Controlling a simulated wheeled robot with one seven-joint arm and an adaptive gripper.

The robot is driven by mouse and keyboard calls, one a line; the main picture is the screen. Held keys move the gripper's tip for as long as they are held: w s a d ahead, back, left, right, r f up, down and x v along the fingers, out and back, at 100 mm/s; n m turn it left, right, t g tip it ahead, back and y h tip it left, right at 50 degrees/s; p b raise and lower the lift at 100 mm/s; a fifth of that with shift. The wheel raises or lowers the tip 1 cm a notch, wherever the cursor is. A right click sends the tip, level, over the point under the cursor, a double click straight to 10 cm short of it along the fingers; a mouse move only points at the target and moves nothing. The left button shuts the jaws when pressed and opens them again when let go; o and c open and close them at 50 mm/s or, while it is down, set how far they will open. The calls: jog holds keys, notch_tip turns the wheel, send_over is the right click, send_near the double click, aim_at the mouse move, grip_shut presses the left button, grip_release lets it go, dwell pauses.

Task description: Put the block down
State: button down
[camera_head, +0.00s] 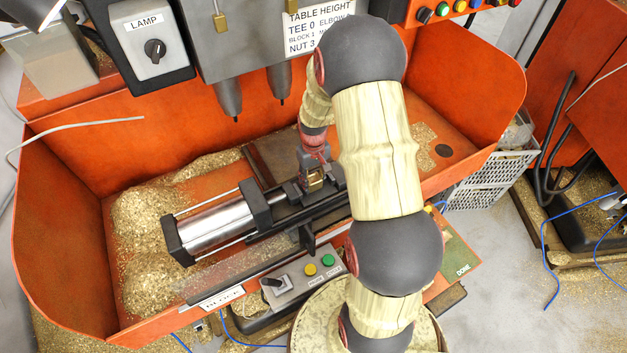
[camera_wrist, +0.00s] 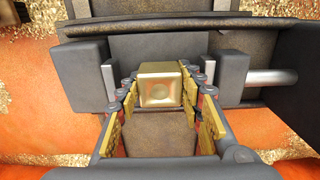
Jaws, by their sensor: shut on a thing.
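The brass block (camera_wrist: 160,85) is a small gold cube with a shallow round dimple on its near face. In the wrist view it sits between the fingertips of my gripper (camera_wrist: 160,95), which are closed on its two sides. Dark vise-like jaws (camera_wrist: 82,75) stand left and right of it, with gaps to the block. In the head view the block (camera_head: 315,180) shows small at the fixture, below my gripper (camera_head: 314,172). Whether the block touches the surface under it cannot be told.
A pneumatic cylinder (camera_head: 215,222) lies left of the fixture. Two drill spindles (camera_head: 230,98) hang behind. A control box (camera_head: 305,278) with a lever and buttons stands in front. Brass chips (camera_head: 150,220) heap in the orange tray (camera_head: 70,215). A DONE area (camera_head: 460,262) is at right.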

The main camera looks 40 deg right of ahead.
aim_at(313, 178)
jog(key=shift+f, duration=0.15)
jog(key=c, duration=1.5)
grip_release()
jog(key=shift+o, duration=0.2)
notch_tip(313, 178, up, 12)
jog(key=s+a+r+n+t, duration=0.15)
jog(key=s+a+r, duration=0.25)
jog(key=a+r, duration=0.9)
jog(key=s+a+r+t, duration=0.2)
jog(key=s+a+r, duration=0.2)
jog(key=s, duration=0.2)
jog(key=s+a+r+t, duration=0.2)
jog(key=s+a+r, duration=0.2)
jog(key=s, duration=0.3)
jog(key=shift+s+a+n, duration=0.2)
jog(key=shift+a+n, duration=0.15)
jog(key=shift+a, duration=0.45)
